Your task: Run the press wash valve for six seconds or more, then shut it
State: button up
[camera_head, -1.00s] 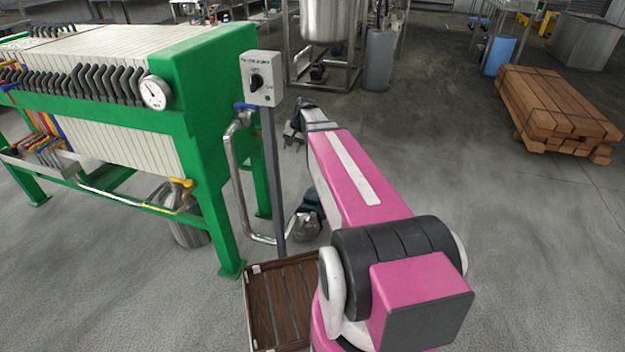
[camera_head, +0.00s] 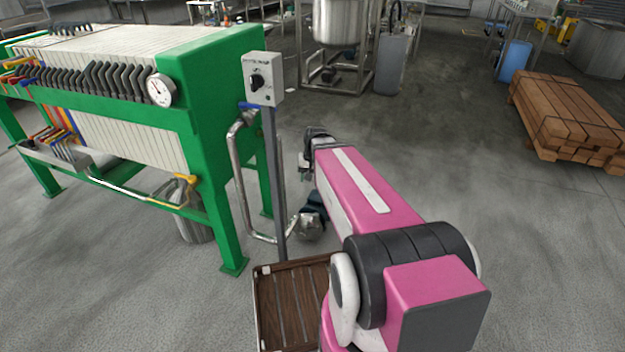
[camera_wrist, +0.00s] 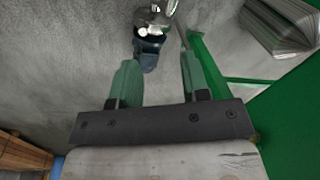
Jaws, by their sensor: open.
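The green filter press (camera_head: 215,125) stands at left in the head view. A blue-handled valve (camera_head: 250,105) sits on the silver pipe at its near end. A yellow-handled valve (camera_head: 186,181) is lower on the press. No label shows which is the wash valve. My gripper (camera_head: 304,165) is right of the post and blue handle, apart from both. In the wrist view my gripper (camera_wrist: 158,62) is open and empty, its two greenish fingers apart. Beyond them lie a dark blue motor (camera_wrist: 148,48) and floor. Neither valve handle shows clearly there.
A grey switch box (camera_head: 263,80) with a black knob stands on a post close to the blue handle. A pump (camera_head: 309,226) is on the floor below. A brown slatted platform (camera_head: 290,300) lies in front. A timber stack (camera_head: 567,120) is at right, with open floor between.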

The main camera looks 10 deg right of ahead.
jog(key=shift+s+f, duration=0.1)
jog(key=shift+s, duration=0.2)
